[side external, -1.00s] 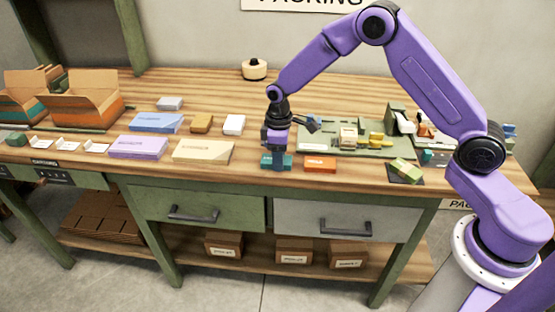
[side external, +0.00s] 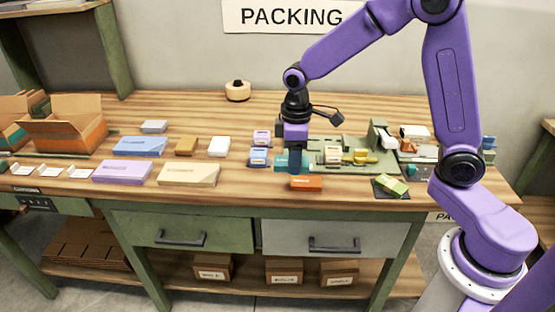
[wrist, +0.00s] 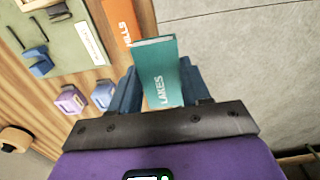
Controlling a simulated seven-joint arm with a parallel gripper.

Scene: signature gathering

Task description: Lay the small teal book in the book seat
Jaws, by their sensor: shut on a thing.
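The small teal book (side external: 293,162), marked "LAKES", is between the fingers of my gripper (side external: 292,168). In the wrist view the teal book (wrist: 158,72) stands out past the two blue fingers of my gripper (wrist: 160,88), which are shut on its sides. It appears held above the table, behind and slightly left of an orange book (side external: 306,184). The orange book also shows beyond it in the wrist view (wrist: 130,20). A green board (wrist: 68,42) with a white label and dark fittings lies nearby. I cannot tell which part is the book seat.
Two small ink-bottle-like items, purple (side external: 262,137) and blue (side external: 259,157), stand left of my gripper. A cream box (side external: 189,174) lies further left. A green block (side external: 391,186) sits on a dark pad at right. Bare wood lies behind, near a round wooden item (side external: 238,91).

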